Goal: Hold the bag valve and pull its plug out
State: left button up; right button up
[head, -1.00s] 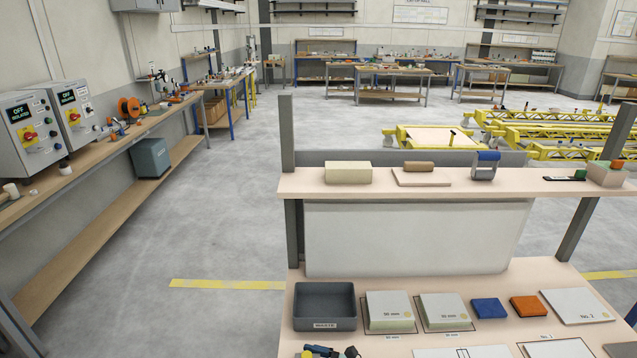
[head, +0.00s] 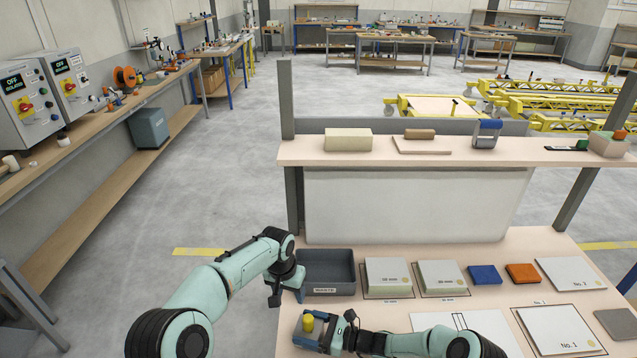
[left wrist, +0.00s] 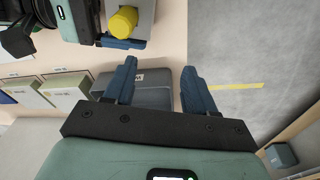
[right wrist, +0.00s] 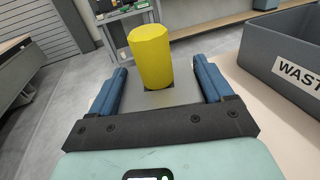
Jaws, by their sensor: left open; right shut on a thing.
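The bag valve shows as a grey block (right wrist: 178,96) with a yellow plug (right wrist: 150,55) standing up from it. My right gripper (right wrist: 160,72) is shut on the grey block, one blue finger on each side; the plug is between and beyond the fingers. In the head view the plug (head: 308,322) is near the bench's front left, beside my right gripper (head: 320,330). My left gripper (head: 287,290) is open and empty, above and left of the plug, near the waste bin. In the left wrist view the plug (left wrist: 123,20) is apart from the open fingers.
The grey waste bin (head: 326,291) stands just behind the valve. Foam blocks (head: 388,276), a blue pad (head: 484,274) and an orange pad (head: 522,273) lie to its right. A shelf (head: 460,150) crosses above the bench's back. Open floor lies left.

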aim_at(307, 318)
pick_arm(q)
jog(key=s+d, duration=0.1)
jog(key=s+d+m+g, duration=0.1)
jog(key=d, duration=0.1)
jog(key=s+d+m, duration=0.1)
jog(key=shift+s+d+f+y, duration=0.15)
jog(key=shift+d+y, duration=0.1)
jog(key=shift+y, duration=0.15)
jog(key=shift+s+f, duration=0.1)
jog(key=shift+f, duration=3.35)
grip_shut()
jog(key=shift+r, duration=1.55)
jog(key=shift+r, duration=0.1)
pick_arm(e)
jog(key=shift+f, duration=0.1)
pick_arm(q)
jog(key=shift+r, duration=2.4)
